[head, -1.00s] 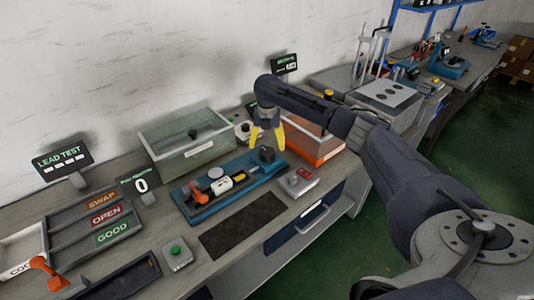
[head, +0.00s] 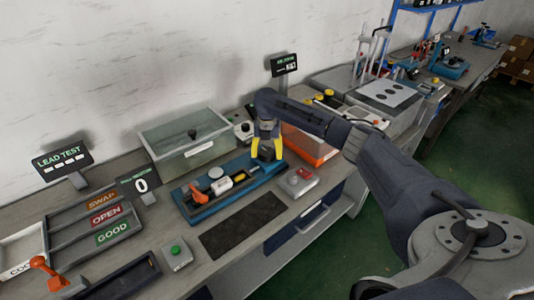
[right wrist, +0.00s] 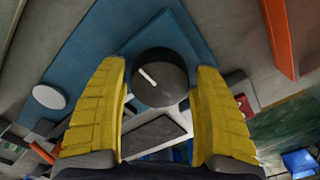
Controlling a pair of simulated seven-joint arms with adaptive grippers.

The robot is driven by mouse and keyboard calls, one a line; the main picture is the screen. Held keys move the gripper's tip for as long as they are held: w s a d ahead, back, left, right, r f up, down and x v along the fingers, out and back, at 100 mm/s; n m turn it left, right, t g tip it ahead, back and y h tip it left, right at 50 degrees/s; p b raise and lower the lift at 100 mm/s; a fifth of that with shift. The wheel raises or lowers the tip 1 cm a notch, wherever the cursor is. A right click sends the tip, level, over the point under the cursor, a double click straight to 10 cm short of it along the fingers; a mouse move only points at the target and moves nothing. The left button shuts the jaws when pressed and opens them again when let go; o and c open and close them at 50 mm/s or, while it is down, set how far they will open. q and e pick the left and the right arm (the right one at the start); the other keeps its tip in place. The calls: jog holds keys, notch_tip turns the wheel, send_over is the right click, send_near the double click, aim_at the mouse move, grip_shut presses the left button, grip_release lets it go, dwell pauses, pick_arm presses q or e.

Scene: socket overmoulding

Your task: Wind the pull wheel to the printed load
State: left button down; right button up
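The pull wheel, a dark round knob with a pale line on top (right wrist: 160,78), is at the right end of the blue fixture (head: 208,209). In the head view the wheel (head: 266,151) shows between the yellow fingers. My right gripper (head: 266,157) is open, pointing down, with one finger on each side of the wheel. The right wrist view shows the fingers (right wrist: 160,72) close to its sides; I cannot tell whether they touch. A small display (head: 141,185) behind the fixture reads 0. My left gripper is not in view.
A grey box with a red button (head: 299,181) sits at the right front. A dark mat (head: 243,224) lies in front. The back screen's number (head: 284,65) is too small to read.

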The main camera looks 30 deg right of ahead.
jog(key=c, duration=0.9)
jog(key=shift+m, duration=0.3)
jog(key=m, duration=0.4)
jog(key=shift+m, duration=0.3)
jog(key=m, duration=0.4)
jog(key=shift+m, duration=0.3)
jog(key=m, duration=1.2)
jog(key=shift+m, duration=0.4)
